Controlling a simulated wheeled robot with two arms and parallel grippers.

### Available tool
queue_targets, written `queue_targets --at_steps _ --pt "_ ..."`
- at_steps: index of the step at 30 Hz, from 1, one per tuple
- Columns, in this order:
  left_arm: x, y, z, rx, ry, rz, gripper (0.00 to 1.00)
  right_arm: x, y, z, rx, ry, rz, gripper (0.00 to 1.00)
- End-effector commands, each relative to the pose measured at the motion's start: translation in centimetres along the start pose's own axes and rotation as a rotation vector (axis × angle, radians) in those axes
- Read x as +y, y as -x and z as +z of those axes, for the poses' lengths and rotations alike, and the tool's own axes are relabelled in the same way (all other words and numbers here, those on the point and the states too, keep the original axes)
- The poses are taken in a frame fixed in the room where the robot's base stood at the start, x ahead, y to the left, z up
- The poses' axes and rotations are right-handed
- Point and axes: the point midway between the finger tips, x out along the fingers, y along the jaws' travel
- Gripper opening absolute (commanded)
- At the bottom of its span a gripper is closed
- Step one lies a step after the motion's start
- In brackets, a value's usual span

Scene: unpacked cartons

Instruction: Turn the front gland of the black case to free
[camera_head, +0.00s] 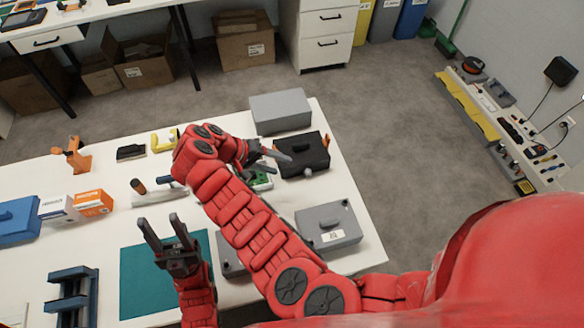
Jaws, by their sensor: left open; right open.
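The black case (313,160) sits on the white table near its far right edge. It has a raised block on its top, and a small orange part shows at its right side. My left gripper (163,223) is open and empty above the teal mat (137,276), well away from the case.
A grey box (281,109) stands just behind the black case. A grey case (329,227) with a label lies in front, and a green board (262,181) lies beside my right gripper. Orange and white cartons (92,203) and a blue case (18,221) stand at left.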

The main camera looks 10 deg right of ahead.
Motion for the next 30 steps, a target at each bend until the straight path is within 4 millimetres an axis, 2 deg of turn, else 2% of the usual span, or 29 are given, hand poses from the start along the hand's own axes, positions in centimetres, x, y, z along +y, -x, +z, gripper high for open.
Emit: queue_targets --at_steps 1,5,12,30 --pt "0.0 0.1 0.0 0.0 0.0 0.0 0.5 -0.2 1.2 0.1 -0.001 0.004 -0.002 0.61" --pt "0.0 0.5 0.1 0.0 0.0 0.0 0.5 -0.2 3.6 0.1 0.0 0.002 -0.002 0.61" --pt "0.1 1.0 0.2 0.0 0.0 0.0 0.5 -0.1 5.8 0.1 -0.003 0.001 0.001 0.61" --pt "0.1 1.0 0.2 0.0 0.0 0.0 0.5 0.0 6.1 0.1 -0.002 0.001 0.002 0.61"
